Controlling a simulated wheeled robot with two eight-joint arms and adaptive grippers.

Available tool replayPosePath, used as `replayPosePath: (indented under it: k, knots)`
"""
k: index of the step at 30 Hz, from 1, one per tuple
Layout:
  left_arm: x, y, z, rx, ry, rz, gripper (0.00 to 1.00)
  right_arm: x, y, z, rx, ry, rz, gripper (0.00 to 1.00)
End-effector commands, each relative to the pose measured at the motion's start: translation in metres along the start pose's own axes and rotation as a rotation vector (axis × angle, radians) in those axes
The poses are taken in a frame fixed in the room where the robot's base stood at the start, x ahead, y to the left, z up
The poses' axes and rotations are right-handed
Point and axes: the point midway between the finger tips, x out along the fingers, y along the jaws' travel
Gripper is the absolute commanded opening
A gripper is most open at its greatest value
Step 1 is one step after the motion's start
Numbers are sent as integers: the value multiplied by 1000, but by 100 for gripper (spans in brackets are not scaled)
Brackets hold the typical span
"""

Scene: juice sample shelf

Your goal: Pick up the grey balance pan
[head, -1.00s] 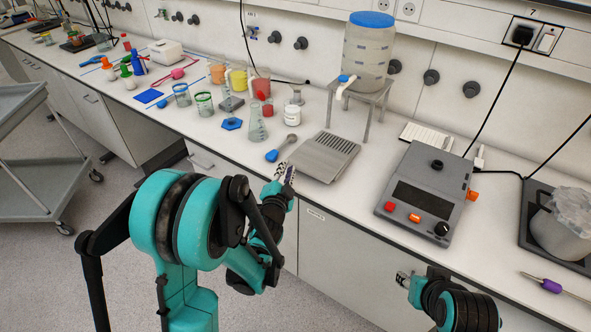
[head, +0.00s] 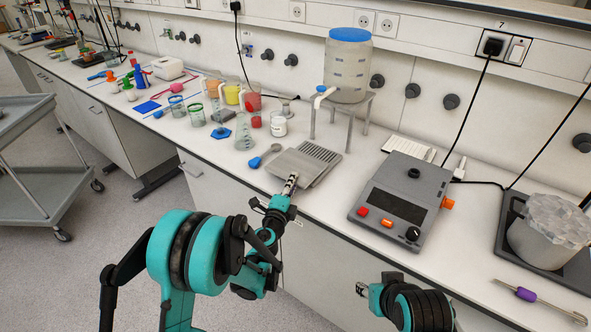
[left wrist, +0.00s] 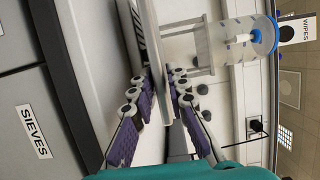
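The grey balance pan (head: 304,168) is a flat slotted plate near the counter's front edge, in the middle of the head view. My left gripper (head: 289,184) is at its front edge, with one finger above and one below. In the left wrist view the pan (left wrist: 158,100) shows nearly edge-on between the purple-padded fingers (left wrist: 158,80), which converge on it and look shut on it. Whether the pan's far side touches the counter is hard to tell. My right gripper (head: 365,289) is low in front of the counter, apart from the pan; its opening is unclear.
The dark balance (head: 385,207) stands right of the pan. A jug (head: 346,68) on a metal stand is behind. A blue-ended spoon (head: 256,161), a flask (head: 243,135) and several beakers stand to the left.

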Motion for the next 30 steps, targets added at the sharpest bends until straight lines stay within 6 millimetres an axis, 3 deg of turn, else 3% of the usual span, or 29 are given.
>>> replayPosePath:
  k: [7,14,17,30]
  knots:
    - [32,2,-1,-1,-1,0,16,10,0,8,0,0,0,40]
    - [33,1,0,-1,-1,0,16,10,0,7,0,0,0,40]
    - [33,1,0,-1,-1,0,0,10,0,7,0,0,0,40]
    - [33,-4,0,-1,-2,0,0,7,0,5,0,0,0,40]
